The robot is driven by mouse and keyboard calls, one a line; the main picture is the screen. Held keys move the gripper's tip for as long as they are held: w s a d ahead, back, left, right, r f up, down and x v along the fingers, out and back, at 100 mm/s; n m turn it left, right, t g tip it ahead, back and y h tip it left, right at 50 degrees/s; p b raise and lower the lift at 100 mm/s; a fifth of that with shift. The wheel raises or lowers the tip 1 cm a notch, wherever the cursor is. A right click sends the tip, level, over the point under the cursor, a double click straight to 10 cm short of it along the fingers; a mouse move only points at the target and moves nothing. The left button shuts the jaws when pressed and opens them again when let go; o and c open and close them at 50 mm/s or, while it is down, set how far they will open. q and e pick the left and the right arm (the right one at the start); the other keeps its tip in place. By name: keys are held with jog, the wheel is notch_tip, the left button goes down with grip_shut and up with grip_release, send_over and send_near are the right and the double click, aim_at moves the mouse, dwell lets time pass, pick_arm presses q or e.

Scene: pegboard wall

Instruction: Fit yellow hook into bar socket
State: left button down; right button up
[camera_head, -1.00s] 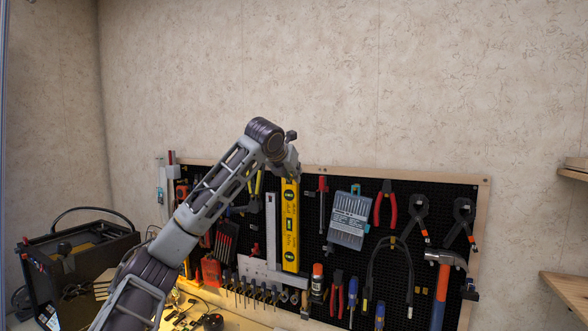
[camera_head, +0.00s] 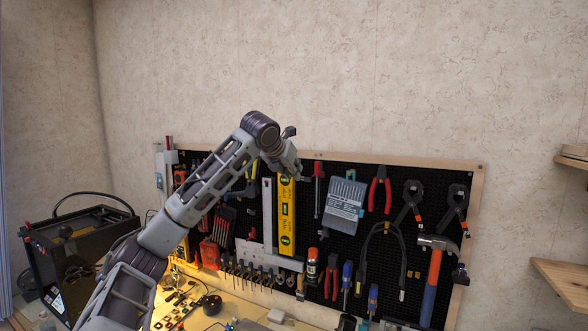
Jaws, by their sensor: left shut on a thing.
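My left arm comes in from the lower left and bends at the upper middle of the head view. Its left gripper (camera_head: 291,163) is at the top edge of the pegboard, just above the yellow level (camera_head: 286,222). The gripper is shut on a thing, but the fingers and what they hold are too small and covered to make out. I cannot pick out a yellow hook or a bar socket. Whether the gripper touches the level is unclear. My right gripper is not in view.
The black pegboard (camera_head: 336,172) holds a ruler (camera_head: 267,214), a bit set (camera_head: 346,200), red pliers (camera_head: 379,190) and a hammer (camera_head: 433,275). A black toolbox (camera_head: 85,243) stands at the left. Wooden shelves (camera_head: 562,281) jut out at the right. The wall above is clear.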

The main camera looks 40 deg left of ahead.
pick_arm(q)
jog(key=shift+w, duration=0.15)
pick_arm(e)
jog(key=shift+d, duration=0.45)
pick_arm(q)
jog(key=shift+w+a, duration=0.1)
jog(key=shift+w, duration=0.15)
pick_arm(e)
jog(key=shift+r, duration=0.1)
pick_arm(q)
jog(key=shift+w+a+f+p, duration=0.15)
jog(key=shift+w+p, duration=0.1)
jog(key=shift+w, duration=0.25)
jog(key=shift+w+a+r+p, duration=0.1)
jog(key=shift+w+a+p, duration=0.1)
jog(key=shift+w, duration=0.25)
jog(key=shift+w+a+f+p, duration=0.1)
jog(key=shift+w+a+p, duration=0.15)
jog(key=shift+w, duration=0.6)
jog(key=shift+w+a+f+p, duration=0.15)
jog(key=shift+w+a, duration=0.1)
jog(key=shift+w, duration=0.65)
jog(key=shift+w+a+f+p, duration=0.1)
jog(key=shift+w+a+p, duration=0.15)
jog(key=shift+w, duration=0.6)
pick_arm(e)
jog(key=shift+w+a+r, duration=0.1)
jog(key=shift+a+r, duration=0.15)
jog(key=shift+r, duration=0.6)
